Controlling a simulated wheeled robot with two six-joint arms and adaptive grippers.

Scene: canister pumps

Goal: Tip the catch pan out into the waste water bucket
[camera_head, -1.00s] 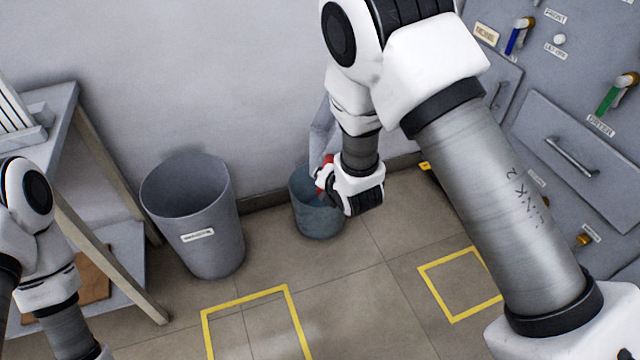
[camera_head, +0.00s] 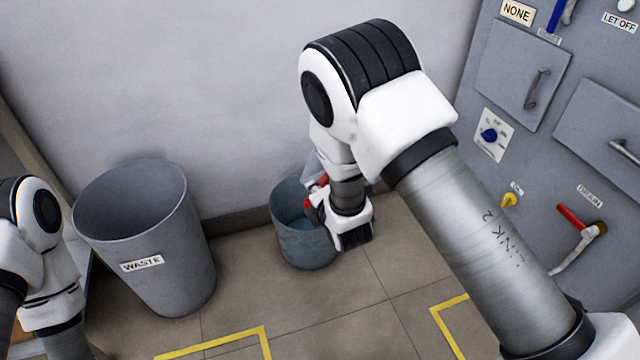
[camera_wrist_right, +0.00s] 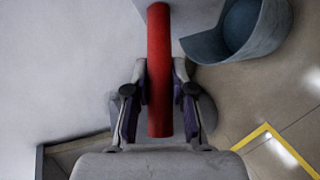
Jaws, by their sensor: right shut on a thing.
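My right gripper (camera_head: 322,196) is shut on a red handle (camera_wrist_right: 159,70), which also shows in the head view. A pale grey pan (camera_head: 314,167) at the handle's far end is mostly hidden behind my wrist; part of it (camera_wrist_right: 203,16) shows in the right wrist view. The pan is above the blue-grey bucket (camera_head: 290,240), near its back right rim. The bucket stands upright on the floor by the wall and holds something bluish; it also shows in the right wrist view (camera_wrist_right: 275,40). I cannot tell the pan's exact tilt or contents. My left gripper is out of view.
A larger grey bin (camera_head: 165,255) labelled WASTE stands left of the bucket. A grey panel (camera_head: 545,190) with handles, valves and labels is at the right. Yellow floor markings (camera_head: 230,342) lie in front; the floor between is clear.

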